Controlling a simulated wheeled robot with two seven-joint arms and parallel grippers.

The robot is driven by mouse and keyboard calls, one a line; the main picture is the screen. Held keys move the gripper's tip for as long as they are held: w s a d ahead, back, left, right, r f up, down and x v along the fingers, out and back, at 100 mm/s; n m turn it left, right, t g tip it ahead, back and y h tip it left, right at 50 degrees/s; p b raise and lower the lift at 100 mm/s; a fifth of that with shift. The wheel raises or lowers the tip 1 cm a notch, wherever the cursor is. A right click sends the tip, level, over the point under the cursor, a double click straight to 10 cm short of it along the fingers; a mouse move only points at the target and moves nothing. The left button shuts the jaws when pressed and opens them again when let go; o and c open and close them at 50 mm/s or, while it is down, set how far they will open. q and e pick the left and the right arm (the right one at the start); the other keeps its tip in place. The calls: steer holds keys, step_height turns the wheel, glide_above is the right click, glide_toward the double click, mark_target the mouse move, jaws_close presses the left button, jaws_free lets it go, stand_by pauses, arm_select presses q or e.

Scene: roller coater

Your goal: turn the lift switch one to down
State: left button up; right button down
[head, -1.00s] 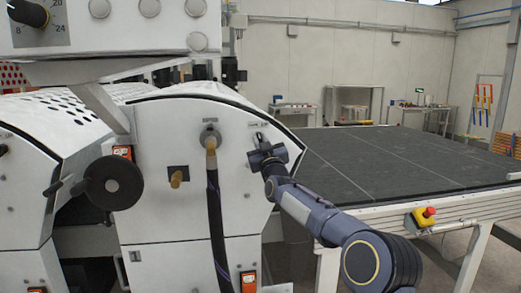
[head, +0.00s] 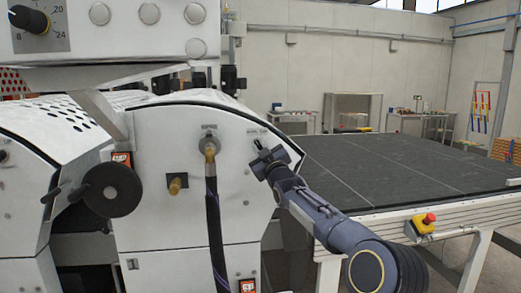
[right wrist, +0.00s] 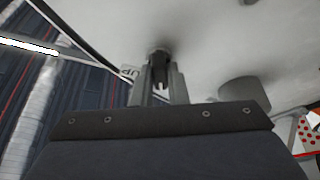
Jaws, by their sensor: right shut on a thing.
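The lift switch (head: 257,144) is a small dark knob on the upper right of the white machine side panel. My right gripper (head: 262,155) reaches it from the lower right, and its fingers hide much of it. In the right wrist view the two fingers of my right gripper (right wrist: 160,82) are shut on the switch (right wrist: 158,53), whose round base meets the white panel. Which way the switch points is hard to tell. My left gripper is not in view.
Left of the switch, a hose fitting (head: 209,146) with a dark hanging hose and a brass knob (head: 176,184) stick out of the panel. A black handwheel (head: 112,189) is farther left. A dark conveyor bed (head: 390,165) with a red emergency button (head: 429,218) lies to the right.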

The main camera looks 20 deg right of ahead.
steer(key=c, duration=1.4)
jaws_free()
steer(key=shift+c, duration=0.2)
steer(key=b+v, duration=0.3)
steer(key=v, duration=0.4)
steer(key=shift+s+f+b, duration=0.15)
steer(key=shift+s+b, duration=0.2)
steer(key=shift+s, duration=0.05)
steer(key=s+a+f+m+g+y+p, duration=0.1)
steer(key=s+a+f+m+g, duration=0.1)
steer(key=s+a+f+g, duration=0.3)
steer(key=s+a+f+m+g+y+p, duration=0.2)
steer(key=s+a+f+g, duration=0.3)
steer(key=s+f, duration=0.8)
steer(key=s+a+f+m+g+y+p, duration=0.1)
steer(key=s+a+f+g, duration=0.4)
steer(key=s, duration=2.1)
step_height(320, 180, down, 5)
steer(key=m+g+y, duration=0.1)
steer(key=m, duration=0.1)
steer(key=shift+s+a+m, duration=0.2)
steer(key=shift+s+m, duration=0.05)
steer(key=shift+m, duration=0.15)
